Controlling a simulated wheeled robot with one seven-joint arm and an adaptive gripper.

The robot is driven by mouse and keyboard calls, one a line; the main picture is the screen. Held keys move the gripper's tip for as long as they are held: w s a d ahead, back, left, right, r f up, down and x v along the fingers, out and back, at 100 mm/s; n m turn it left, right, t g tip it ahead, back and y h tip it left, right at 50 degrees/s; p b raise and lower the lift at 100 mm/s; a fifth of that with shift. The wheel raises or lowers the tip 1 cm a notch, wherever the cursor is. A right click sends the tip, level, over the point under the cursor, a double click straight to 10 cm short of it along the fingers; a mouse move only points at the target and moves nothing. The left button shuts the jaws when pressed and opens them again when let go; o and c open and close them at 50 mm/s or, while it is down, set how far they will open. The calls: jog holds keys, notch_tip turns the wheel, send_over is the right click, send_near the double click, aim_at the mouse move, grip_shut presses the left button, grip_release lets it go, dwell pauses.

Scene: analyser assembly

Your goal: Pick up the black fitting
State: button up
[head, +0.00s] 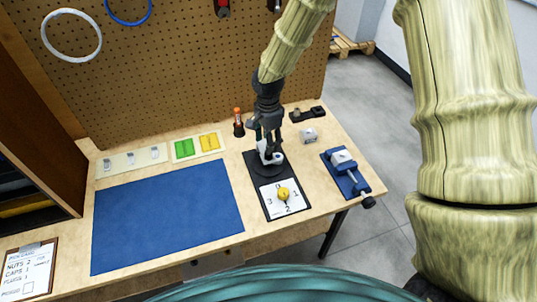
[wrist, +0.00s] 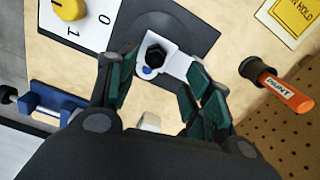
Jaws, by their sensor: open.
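A black hexagonal fitting (wrist: 155,55) sits in a white holder (wrist: 178,64) on a dark grey plate (wrist: 190,20) in the wrist view. In the head view the white holder (head: 277,158) stands on the dark plate, and the fitting itself is hard to make out there. My gripper (head: 266,145) points down over the holder. In the wrist view my gripper (wrist: 162,78) is open, with its green-padded fingers on either side of the fitting's line and nothing between them. I cannot tell the exact height of the fingertips above the fitting.
A yellow knob (head: 284,194) is on a numbered dial in front. A blue vise (head: 346,172) and small white block (head: 309,135) stand right. An orange paint marker (head: 238,122) stands upright behind left, near the pegboard (head: 180,70). The blue mat (head: 165,215) is clear.

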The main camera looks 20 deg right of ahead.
jog(key=shift+s+f+p, duration=0.2)
jog(key=shift+f+p, duration=0.25)
jog(key=shift+f, duration=0.45)
jog(key=shift+s+f+p, duration=0.2)
jog(key=shift+f+p, duration=0.25)
jog(key=shift+f, duration=1.3)
grip_shut()
